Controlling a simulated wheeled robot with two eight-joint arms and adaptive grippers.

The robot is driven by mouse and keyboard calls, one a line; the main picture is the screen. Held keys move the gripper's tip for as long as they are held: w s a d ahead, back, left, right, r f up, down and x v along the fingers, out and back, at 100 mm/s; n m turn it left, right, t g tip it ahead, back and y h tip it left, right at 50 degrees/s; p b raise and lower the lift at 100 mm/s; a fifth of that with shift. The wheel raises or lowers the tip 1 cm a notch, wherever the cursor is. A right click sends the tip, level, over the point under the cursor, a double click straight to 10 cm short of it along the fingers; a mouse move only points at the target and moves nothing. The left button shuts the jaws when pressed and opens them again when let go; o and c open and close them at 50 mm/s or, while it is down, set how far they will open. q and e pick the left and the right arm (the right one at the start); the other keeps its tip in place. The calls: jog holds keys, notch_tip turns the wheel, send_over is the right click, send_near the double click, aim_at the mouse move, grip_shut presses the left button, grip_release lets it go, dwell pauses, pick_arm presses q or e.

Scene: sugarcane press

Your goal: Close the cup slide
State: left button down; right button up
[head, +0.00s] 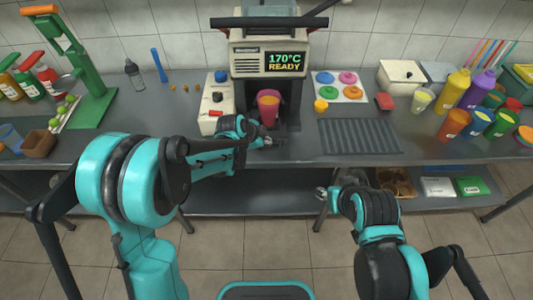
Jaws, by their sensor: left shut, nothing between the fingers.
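The press machine (254,62) stands at the back middle of the counter, its display reading "170°C READY". A pink-red cup (268,106) stands upright in its dark lower bay (290,112). The cup slide is not clearly distinguishable from the dark parts beneath the cup. My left gripper (272,142) is shut and empty, low in front of the cup near the counter's front edge. Whether it touches the slide cannot be told. My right gripper (324,193) is below the counter's front edge, away from the machine; its fingers are too small to read.
A white box with knobs (217,103) stands left of the bay. A dark ribbed mat (360,137) and a tray of colored rings (339,86) lie to the right. Bottles and cups crowd the far right. A green stand (88,75) is at left.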

aim_at(266, 116)
pick_arm(q)
jog(key=w, duration=1.1)
jog(key=shift+w+p, duration=0.3)
jog(key=shift+w, duration=0.2)
jog(key=shift+r, duration=0.15)
